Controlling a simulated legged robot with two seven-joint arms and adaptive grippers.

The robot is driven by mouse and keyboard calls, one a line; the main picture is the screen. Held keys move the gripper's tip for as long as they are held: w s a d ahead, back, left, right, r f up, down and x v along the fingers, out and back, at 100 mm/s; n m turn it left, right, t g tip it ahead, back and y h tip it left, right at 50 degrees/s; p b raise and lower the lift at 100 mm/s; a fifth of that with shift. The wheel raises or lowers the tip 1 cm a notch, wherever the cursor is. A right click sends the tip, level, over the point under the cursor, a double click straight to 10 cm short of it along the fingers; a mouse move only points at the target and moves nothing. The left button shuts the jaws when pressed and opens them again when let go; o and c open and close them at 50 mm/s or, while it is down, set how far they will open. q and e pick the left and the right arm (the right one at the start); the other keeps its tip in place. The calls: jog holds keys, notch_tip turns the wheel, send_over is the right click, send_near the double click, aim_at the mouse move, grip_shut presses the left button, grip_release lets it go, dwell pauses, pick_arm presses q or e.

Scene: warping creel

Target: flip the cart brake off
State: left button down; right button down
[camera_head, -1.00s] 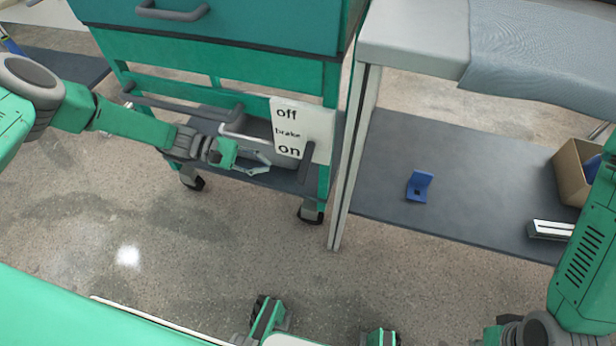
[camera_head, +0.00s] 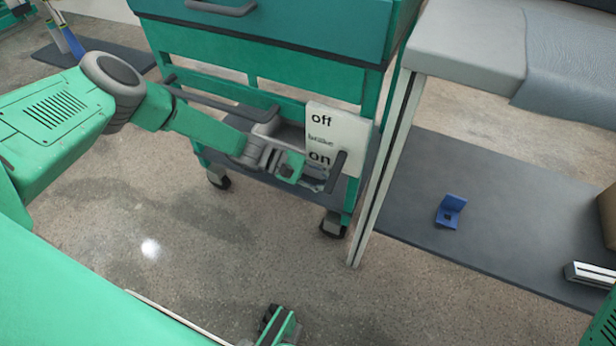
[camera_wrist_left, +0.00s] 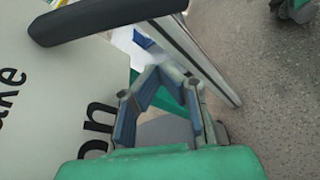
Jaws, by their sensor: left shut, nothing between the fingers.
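The cart brake is a white plate (camera_head: 346,128) marked off at the top and on at the bottom, low on the green cart (camera_head: 275,65). Its dark grey lever (camera_head: 336,172) stands out beside the word on. My left gripper (camera_head: 318,184) is just left of and slightly below the lever in the head view. In the left wrist view the lever (camera_wrist_left: 105,16) crosses the top left, beyond the shut, empty fingertips (camera_wrist_left: 150,78), apart from them in the picture. The plate (camera_wrist_left: 55,90) fills the left side.
A grey horizontal cart handle (camera_head: 220,105) runs above my left wrist. A table leg (camera_head: 385,175) stands close right of the cart. A blue bracket (camera_head: 450,212) lies on the dark low shelf (camera_head: 490,185). The floor in front of the cart is clear.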

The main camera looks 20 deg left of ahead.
aim_at(336, 173)
pick_arm(q)
jog(key=shift+s+r, duration=0.5)
jog(key=shift+r, duration=0.4)
jog(key=shift+s+r, duration=0.5)
jog(key=shift+r, duration=0.35)
pick_arm(e)
jog(key=shift+f, duration=0.15)
